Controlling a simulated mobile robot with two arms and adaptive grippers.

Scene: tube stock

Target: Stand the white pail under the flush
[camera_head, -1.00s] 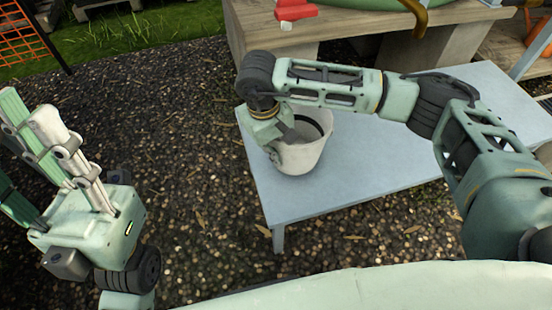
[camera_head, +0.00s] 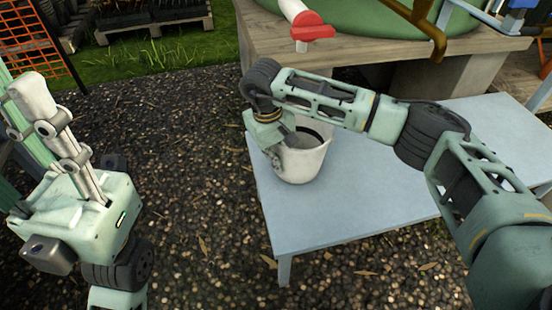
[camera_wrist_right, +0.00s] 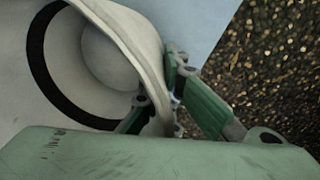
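The white pail (camera_head: 303,163) is upright over the light blue table, with a dark ring inside its mouth. My right gripper (camera_head: 277,152) is at its left side, partly hidden by its own wrist. In the right wrist view, the fingers (camera_wrist_right: 160,108) are on either side of the pail's rim (camera_wrist_right: 150,50) and closed on its wall. Whether the pail's base touches the table cannot be told. Behind it, a white pipe with a red handle (camera_head: 305,27), apparently the flush, sticks out from a green tub.
The light blue table (camera_head: 385,195) has free room to the right of the pail. Behind it, the green tub (camera_head: 375,18) rests on a wooden bench (camera_head: 365,50). A bronze-coloured bent pipe (camera_head: 428,30) hangs at the bench's front. Gravel and an orange mesh (camera_head: 35,45) lie left.

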